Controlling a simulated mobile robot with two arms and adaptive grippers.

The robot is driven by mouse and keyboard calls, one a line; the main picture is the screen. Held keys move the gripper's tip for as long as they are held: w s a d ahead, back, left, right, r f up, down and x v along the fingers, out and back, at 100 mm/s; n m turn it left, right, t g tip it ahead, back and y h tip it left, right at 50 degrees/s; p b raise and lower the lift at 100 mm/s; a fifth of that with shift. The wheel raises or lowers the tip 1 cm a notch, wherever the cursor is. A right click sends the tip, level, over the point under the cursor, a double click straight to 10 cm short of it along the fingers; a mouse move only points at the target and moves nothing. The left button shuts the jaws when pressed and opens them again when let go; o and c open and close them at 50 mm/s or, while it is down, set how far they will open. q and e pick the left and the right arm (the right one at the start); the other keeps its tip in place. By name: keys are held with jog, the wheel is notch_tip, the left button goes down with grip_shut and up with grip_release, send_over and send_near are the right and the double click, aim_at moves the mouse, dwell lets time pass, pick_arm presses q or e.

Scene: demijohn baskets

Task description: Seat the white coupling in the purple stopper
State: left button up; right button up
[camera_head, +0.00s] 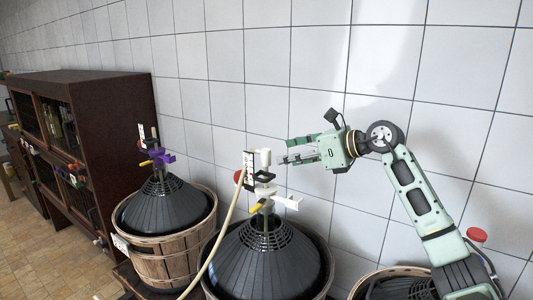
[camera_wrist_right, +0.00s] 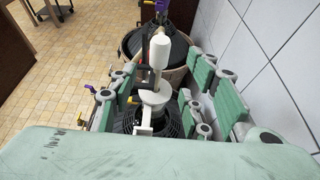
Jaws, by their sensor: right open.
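The purple stopper (camera_head: 163,158) sits on the neck of the left demijohn; purple also shows at the top of the right wrist view (camera_wrist_right: 161,5). An upright white cylindrical piece, which looks like the white coupling (camera_head: 265,158), stands on top of the fittings of the middle demijohn. In the right wrist view the white piece (camera_wrist_right: 159,50) stands between my fingers, with a wider white part below it. My right gripper (camera_head: 284,151) is open just right of the white piece, fingers pointing left; I cannot tell whether they touch it. My left gripper is not in view.
The left demijohn (camera_head: 165,200) and middle demijohn (camera_head: 265,262) stand in wooden baskets along the tiled wall (camera_head: 330,70). A pale hose (camera_head: 222,232) hangs from the middle fittings. A dark cabinet (camera_head: 100,105) stands at left. Another basket (camera_head: 390,280) is at lower right.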

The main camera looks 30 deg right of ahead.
aim_at(270, 157)
jog(key=shift+w+a+f+p, duration=0.1)
jog(key=shift+w+a+p, duration=0.3)
jog(key=shift+w+p, duration=0.25)
jog(key=shift+w+a+p, duration=0.4)
jog(key=shift+w+p, duration=0.1)
jog(key=shift+w, duration=0.1)
jog(key=p+x, duration=0.2)
jog(key=x, duration=0.1)
jog(key=shift+w+f, duration=0.1)
jog(key=shift+w, duration=0.2)
jog(key=shift+w+f, duration=0.2)
jog(key=shift+w, duration=0.05)
jog(key=shift+w+a+f, duration=0.1)
jog(key=shift+a, duration=0.05)
jog(key=c, duration=0.5)
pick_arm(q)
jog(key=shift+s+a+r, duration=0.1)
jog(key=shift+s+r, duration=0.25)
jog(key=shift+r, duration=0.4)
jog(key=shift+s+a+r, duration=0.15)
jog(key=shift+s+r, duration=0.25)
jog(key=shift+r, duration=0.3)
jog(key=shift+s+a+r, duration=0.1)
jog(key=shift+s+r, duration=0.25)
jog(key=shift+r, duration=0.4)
pick_arm(e)
jog(key=c, duration=0.5)
jog(key=shift+c, duration=0.2)
